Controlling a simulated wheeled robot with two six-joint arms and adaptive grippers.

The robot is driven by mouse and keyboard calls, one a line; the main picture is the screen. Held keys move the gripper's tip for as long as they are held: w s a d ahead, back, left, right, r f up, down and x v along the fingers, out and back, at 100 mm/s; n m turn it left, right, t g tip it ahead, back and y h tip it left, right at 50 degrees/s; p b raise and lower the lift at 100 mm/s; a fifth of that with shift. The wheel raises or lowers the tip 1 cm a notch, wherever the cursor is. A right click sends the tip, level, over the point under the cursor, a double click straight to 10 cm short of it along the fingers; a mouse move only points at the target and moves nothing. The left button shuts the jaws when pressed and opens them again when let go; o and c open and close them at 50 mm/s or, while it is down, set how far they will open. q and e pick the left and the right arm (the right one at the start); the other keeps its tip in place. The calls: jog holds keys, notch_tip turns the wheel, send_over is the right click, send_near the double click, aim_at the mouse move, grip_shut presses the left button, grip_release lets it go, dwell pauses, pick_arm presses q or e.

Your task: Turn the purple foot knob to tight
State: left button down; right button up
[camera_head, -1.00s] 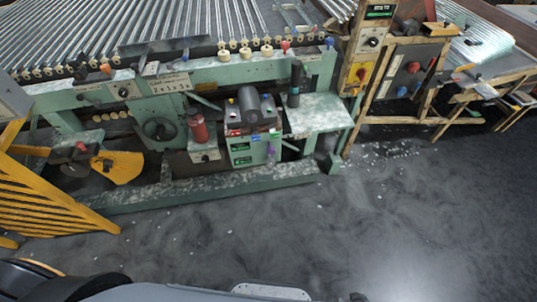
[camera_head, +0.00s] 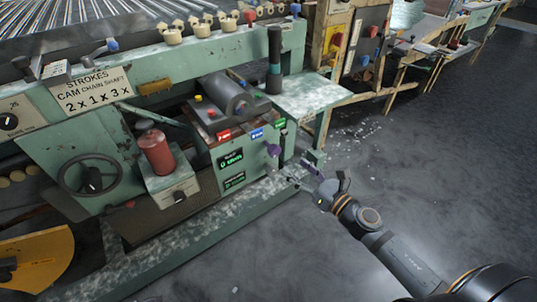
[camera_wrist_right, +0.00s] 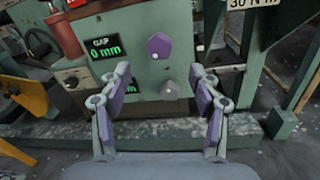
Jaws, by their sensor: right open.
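The purple knob (camera_head: 273,150) is on the green front panel of the machine, right of the small displays. In the right wrist view the purple knob (camera_wrist_right: 158,46) is a five-sided shape facing me, above and beyond the fingertips. My right gripper (camera_head: 304,173) is in front of the panel, below and right of the knob. In the right wrist view the right gripper (camera_wrist_right: 160,78) is open, its purple-padded fingers apart with nothing between them. The knob looks clear of both fingers. My left gripper is not in view.
A round grey knob (camera_wrist_right: 168,88) sits below the purple one. A display reading 0 mm (camera_wrist_right: 105,50) is to its left. A "30 N m" plate (camera_wrist_right: 252,3) is at upper right. A green base rail (camera_head: 215,232) runs along the floor. The floor at right is open.

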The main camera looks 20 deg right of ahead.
aim_at(277, 153)
jog(key=p+x, duration=0.2)
jog(key=x, duration=0.1)
jog(key=shift+w+a+r+p, duration=0.1)
jog(key=shift+w+r+p, duration=0.2)
jog(key=shift+r+p, duration=0.05)
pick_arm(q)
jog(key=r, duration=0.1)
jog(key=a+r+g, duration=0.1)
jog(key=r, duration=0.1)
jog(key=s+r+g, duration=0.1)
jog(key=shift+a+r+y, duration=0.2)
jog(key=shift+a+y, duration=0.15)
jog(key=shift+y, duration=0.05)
pick_arm(e)
jog(key=x, duration=0.4)
jog(key=f+x, duration=0.1)
jog(key=x, duration=0.1)
jog(key=shift+w+a, duration=0.2)
jog(key=c, duration=1.2)
pick_arm(q)
jog(key=shift+p, duration=0.3)
